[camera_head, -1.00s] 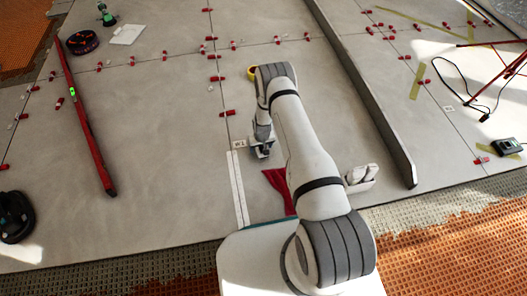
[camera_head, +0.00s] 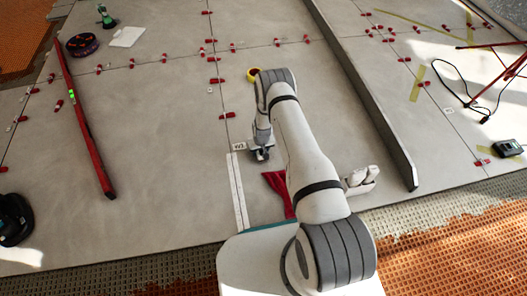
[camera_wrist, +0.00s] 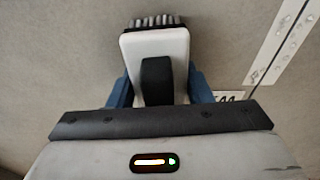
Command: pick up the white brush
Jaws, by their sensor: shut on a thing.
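The white brush (camera_wrist: 156,46) shows in the wrist view, with a white body, a black grip strip and dark bristles at its far end. My gripper (camera_wrist: 155,88) is shut on it, with a blue finger on each side of the body. In the head view my gripper (camera_head: 262,152) is over the grey tiles, left of my forearm. The brush is small and mostly hidden there. I cannot tell from these views how far it is above the floor.
A white strip (camera_head: 238,192) and a red cloth (camera_head: 278,190) lie near my gripper. A red level (camera_head: 86,130) lies at left and a long grey bar (camera_head: 368,100) at right. Red clips (camera_head: 218,79) line the tile joints.

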